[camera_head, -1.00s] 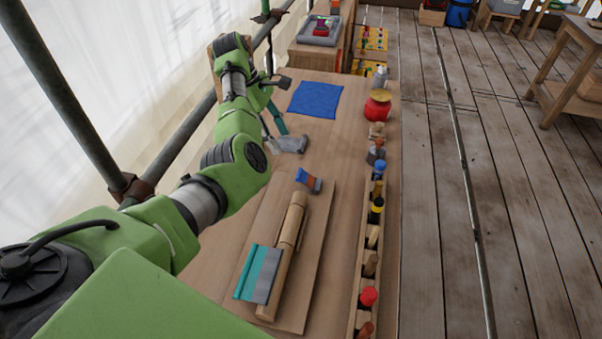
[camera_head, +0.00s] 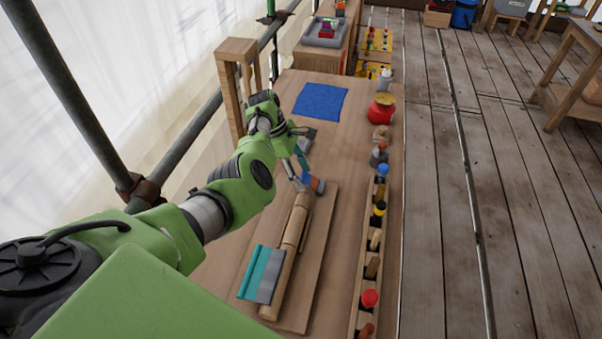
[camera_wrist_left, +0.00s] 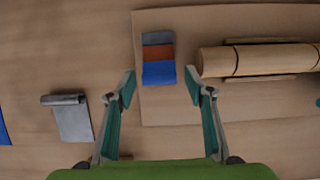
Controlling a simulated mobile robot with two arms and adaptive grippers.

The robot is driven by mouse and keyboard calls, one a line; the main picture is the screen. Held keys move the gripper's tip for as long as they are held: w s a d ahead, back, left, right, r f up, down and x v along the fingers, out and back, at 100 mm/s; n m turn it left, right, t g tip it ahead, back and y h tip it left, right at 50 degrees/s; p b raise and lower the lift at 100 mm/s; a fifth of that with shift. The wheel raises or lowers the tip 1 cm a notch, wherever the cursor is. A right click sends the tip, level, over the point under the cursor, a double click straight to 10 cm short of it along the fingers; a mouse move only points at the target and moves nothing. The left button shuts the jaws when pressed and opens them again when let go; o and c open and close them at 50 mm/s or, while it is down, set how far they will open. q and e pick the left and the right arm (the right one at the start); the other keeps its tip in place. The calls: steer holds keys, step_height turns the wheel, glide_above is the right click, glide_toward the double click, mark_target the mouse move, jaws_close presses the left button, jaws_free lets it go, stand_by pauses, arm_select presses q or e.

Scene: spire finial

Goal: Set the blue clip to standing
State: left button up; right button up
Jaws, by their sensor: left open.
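The blue clip (camera_head: 312,184) lies on the wooden board at the far end of the turned wooden spindle (camera_head: 292,240). In the left wrist view the clip (camera_wrist_left: 158,62) shows grey, brown-red and blue bands, the blue end nearest my gripper. My left gripper (camera_head: 301,178) is at the clip in the head view, partly hiding it. In the wrist view my left gripper (camera_wrist_left: 160,86) is open, one fingertip on each side of the blue end, with gaps and nothing held. Its height above the clip is hard to tell. My right gripper is not in view.
A teal and grey piece (camera_head: 262,274) sits across the spindle's near end. A grey metal tool (camera_wrist_left: 72,118) lies left of the clip. A blue cloth (camera_head: 320,102) lies farther back. A rack of tools (camera_head: 352,311) runs along the right edge. A wooden frame (camera_head: 238,50) stands back left.

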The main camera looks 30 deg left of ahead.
arm_select(q)
steer(key=shift+f, duration=0.1)
steer(key=shift+c, duration=0.4)
steer(key=c, duration=1)
steer(key=shift+c, duration=0.2)
